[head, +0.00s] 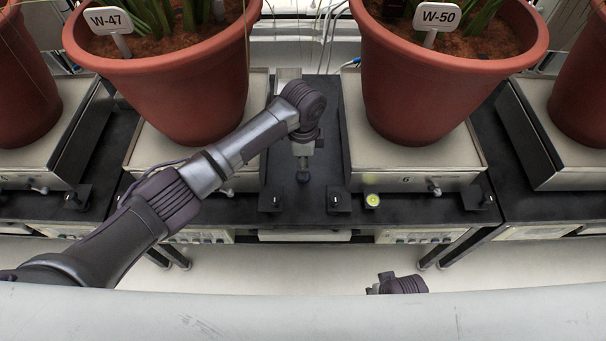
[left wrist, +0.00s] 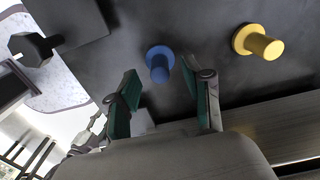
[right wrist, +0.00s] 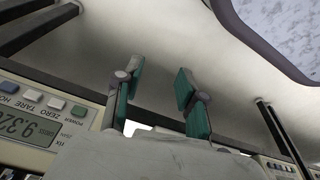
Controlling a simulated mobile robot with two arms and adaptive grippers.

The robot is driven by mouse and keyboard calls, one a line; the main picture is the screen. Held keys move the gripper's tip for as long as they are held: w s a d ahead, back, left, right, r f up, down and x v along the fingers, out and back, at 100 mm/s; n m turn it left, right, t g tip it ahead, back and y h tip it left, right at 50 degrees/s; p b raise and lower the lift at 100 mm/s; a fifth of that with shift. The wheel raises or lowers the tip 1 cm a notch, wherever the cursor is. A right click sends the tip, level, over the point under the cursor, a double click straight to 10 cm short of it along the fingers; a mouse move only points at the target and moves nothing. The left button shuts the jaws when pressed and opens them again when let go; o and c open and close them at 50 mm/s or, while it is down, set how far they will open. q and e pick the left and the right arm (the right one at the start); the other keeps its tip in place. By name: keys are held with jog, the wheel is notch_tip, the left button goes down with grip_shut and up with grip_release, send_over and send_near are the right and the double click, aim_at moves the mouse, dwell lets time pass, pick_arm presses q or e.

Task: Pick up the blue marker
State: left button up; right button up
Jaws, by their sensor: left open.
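The blue marker (left wrist: 160,62), a round-based peg, stands on a dark surface in the left wrist view. My left gripper (left wrist: 159,84) is open, with one green-padded finger on each side of the marker's line; nothing is held, and I cannot tell the exact gap. In the head view my left gripper (head: 303,172) points down over the dark strip between two scales; the blue marker cannot be made out there. My right gripper (right wrist: 158,78) is open and empty in the right wrist view, under a pale surface.
A yellow peg (left wrist: 262,43) stands right of the blue marker. Terracotta pots W-47 (head: 165,85) and W-50 (head: 430,85) stand on scales on either side. A round yellow-green disc (head: 372,200) is at the right scale's front. A scale display (right wrist: 30,128) is beside my right gripper.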

pick_arm(q)
notch_tip(320, 180, down, 2)
grip_shut()
pick_arm(e)
jog(key=shift+w+r, duration=0.25)
jog(key=shift+r, duration=0.65)
pick_arm(q)
jog(key=shift+r, duration=0.15)
